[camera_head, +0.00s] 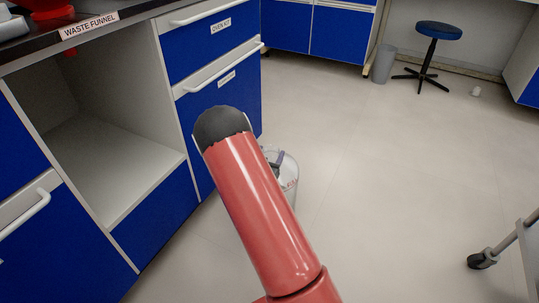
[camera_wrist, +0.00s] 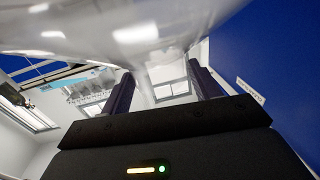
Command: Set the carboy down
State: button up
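The carboy (camera_head: 291,180) is a clear, whitish vessel with red marks, mostly hidden behind my red arm in the head view. It is in front of the blue drawers; whether its base touches the floor is hidden. In the wrist view the clear body of the carboy (camera_wrist: 225,12) fills the top, and its narrower part runs down between the two dark fingers. My gripper (camera_wrist: 163,88) is around that part and appears shut on it; finger contact is hard to make out. In the head view a dark bit of the gripper (camera_head: 277,157) shows at the carboy's top.
An open, empty compartment (camera_head: 115,165) is at the left, under the counter labelled WASTE FUNNEL (camera_head: 88,26). Blue drawers (camera_head: 215,100) stand beside it. A stool (camera_head: 437,32) and grey bin (camera_head: 384,62) are at the back. The floor (camera_head: 400,180) is clear in the middle; a castor (camera_head: 482,259) is at right.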

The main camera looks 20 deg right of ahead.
jog(key=shift+o, duration=1.4)
jog(key=shift+r, duration=0.1)
jog(key=v, duration=1.2)
jog(key=s+a+r+n+g+y, duration=0.1)
jog(key=a+r+n+y, duration=0.1)
jog(key=a+r+y, duration=0.5)
jog(key=a+r+n+g+y, duration=0.1)
jog(key=a+r+y, duration=0.2)
jog(key=r+y, duration=0.35)
jog(key=s+d+r+n+g, duration=0.1)
jog(key=s+r+n+g, duration=0.1)
jog(key=s, duration=1)
jog(key=s+d+r+n+g, duration=0.1)
jog(key=s+r+n+g, duration=0.2)
jog(key=s+r, duration=0.4)
jog(key=s+n, duration=0.1)
jog(key=s, duration=0.5)
jog(key=shift+r+h+p, duration=0.15)
jog(key=shift+h+p, duration=0.15)
jog(key=shift+h, duration=0.05)
